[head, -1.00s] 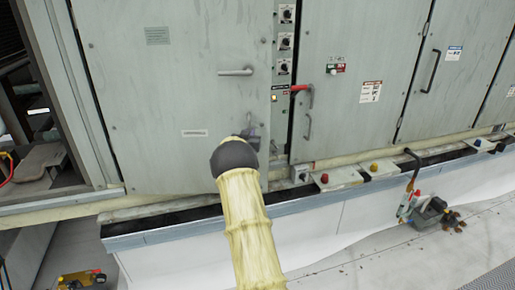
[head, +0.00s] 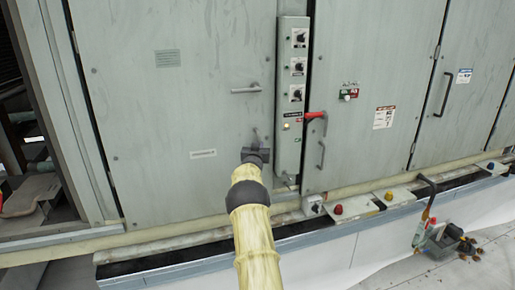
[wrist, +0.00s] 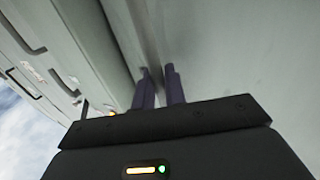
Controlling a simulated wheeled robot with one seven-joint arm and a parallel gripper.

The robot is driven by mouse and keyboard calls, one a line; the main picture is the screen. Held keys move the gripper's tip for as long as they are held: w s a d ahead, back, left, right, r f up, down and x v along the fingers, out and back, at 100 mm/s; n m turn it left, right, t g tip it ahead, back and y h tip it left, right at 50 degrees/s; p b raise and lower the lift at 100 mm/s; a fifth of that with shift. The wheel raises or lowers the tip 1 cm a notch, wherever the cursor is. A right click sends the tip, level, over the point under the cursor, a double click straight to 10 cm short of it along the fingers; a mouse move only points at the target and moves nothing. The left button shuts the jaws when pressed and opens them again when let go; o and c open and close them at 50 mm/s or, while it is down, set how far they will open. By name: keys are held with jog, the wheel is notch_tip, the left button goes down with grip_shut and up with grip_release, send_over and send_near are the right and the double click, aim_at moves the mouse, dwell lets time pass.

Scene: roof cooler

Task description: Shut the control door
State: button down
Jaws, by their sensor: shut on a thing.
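The control door (head: 185,120) is the wide grey-green panel on the left in the head view. It carries a lever handle (head: 246,90) and a small white label (head: 203,154). My gripper (head: 257,136) is at the lower right of this door, close to its right edge. In the wrist view, the two dark fingers (wrist: 160,88) are close together against the grey panel, shut on a thin part that seems to be of the door. The exact grip is hard to see. Whether the door is flush with its frame cannot be told.
A narrow switch panel (head: 292,90) with several knobs stands just right of the door. A red handle (head: 314,116) sits on the neighbouring door (head: 350,60). A ledge with button boxes (head: 338,211) runs below. A container with clutter (head: 444,238) lies at the lower right.

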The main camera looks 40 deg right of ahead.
jog(key=shift+w+a+r, duration=0.15)
jog(key=shift+w+r, duration=0.2)
jog(key=shift+r, duration=0.1)
jog(key=c, duration=1.5)
grip_release()
jog(key=shift+w+f, duration=0.15)
jog(key=shift+c, duration=0.2)
jog(key=shift+f, duration=0.15)
jog(key=shift+s+f, duration=0.25)
jog(key=shift+f, duration=0.05)
jog(key=b+v, duration=0.6)
jog(key=v, duration=1.1)
jog(key=shift+r, duration=0.4)
jog(key=shift+s, duration=0.1)
